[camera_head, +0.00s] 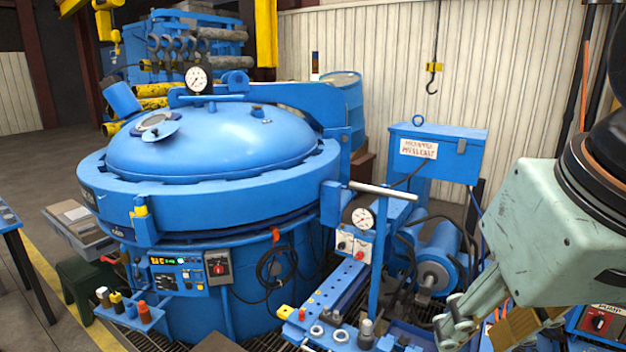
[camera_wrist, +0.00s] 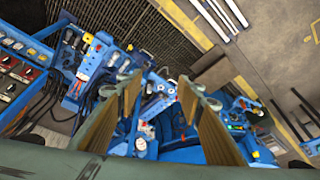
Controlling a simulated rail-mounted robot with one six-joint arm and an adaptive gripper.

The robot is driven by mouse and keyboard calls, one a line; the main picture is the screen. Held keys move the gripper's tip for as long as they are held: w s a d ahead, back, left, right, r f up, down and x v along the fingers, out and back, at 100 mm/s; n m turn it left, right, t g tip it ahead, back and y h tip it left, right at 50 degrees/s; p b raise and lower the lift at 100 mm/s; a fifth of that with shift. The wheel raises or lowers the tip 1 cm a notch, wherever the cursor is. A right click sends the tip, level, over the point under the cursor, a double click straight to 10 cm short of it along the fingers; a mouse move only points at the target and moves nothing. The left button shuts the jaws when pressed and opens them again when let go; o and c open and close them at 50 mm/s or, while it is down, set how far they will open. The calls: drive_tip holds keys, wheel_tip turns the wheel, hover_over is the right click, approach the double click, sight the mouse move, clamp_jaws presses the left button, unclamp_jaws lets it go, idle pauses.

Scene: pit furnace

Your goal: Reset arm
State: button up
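My gripper (camera_head: 478,328) is at the lower right of the head view, on the end of my pale green arm part. It points down and to the left, and its fingertips are near the bottom edge. In the wrist view my gripper (camera_wrist: 160,88) shows two fingers with brown pads standing well apart. Nothing is held between them; only blue equipment further off shows in the gap. The blue pit furnace (camera_head: 215,145) stands left of my gripper with its domed lid down.
A blue bench with fittings (camera_head: 335,290) and a T-handle post (camera_head: 378,250) stand left of my gripper. A blue pump (camera_head: 435,265) and a labelled blue box (camera_head: 437,152) are behind it. A hook (camera_head: 432,80) hangs by the wall. Open floor (camera_head: 20,160) shows far left.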

drive_tip(key=s, duration=0.1)
drive_tip(key=s+d+f, duration=0.1)
drive_tip(key=s, duration=0.1)
drive_tip(key=s+f, duration=0.1)
drive_tip(key=shift+s+d, duration=0.15)
drive_tip(key=shift+s, duration=0.15)
